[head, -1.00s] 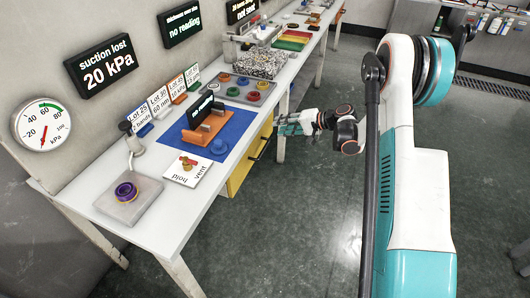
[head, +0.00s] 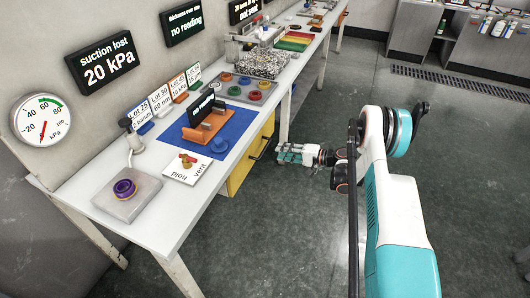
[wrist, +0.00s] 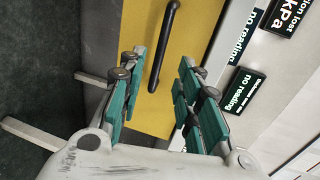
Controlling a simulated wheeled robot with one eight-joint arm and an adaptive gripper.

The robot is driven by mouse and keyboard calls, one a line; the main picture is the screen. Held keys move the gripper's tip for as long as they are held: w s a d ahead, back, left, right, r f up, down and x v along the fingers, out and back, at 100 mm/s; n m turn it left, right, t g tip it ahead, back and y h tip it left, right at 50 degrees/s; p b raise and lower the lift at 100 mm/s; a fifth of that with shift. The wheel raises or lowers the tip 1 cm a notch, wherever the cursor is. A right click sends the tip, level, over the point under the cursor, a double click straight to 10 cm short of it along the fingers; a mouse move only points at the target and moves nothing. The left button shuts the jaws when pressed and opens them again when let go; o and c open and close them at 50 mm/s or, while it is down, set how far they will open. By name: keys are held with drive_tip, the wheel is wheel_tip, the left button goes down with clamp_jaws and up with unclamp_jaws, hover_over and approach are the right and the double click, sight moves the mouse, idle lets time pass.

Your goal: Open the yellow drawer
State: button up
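The yellow drawer (head: 238,178) is set under the white bench and looks shut. Its front (wrist: 188,45) fills the middle of the wrist view, turned on its side. The dark bar handle (wrist: 164,45) stands out from the front; it also shows in the head view (head: 264,148). My gripper (wrist: 155,85) is open and empty, its two teal-padded fingers apart. The handle's near end lies in line with the gap between the fingers, ahead of them, and no contact shows. In the head view my gripper (head: 279,154) is just right of the drawer front, below the bench top.
A bench leg (head: 285,115) stands near my gripper. The floor at right is clear.

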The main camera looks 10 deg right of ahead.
sight(265, 148)
drive_tip(key=b+x, duration=0.2)
drive_tip(key=x, duration=0.7)
clamp_jaws()
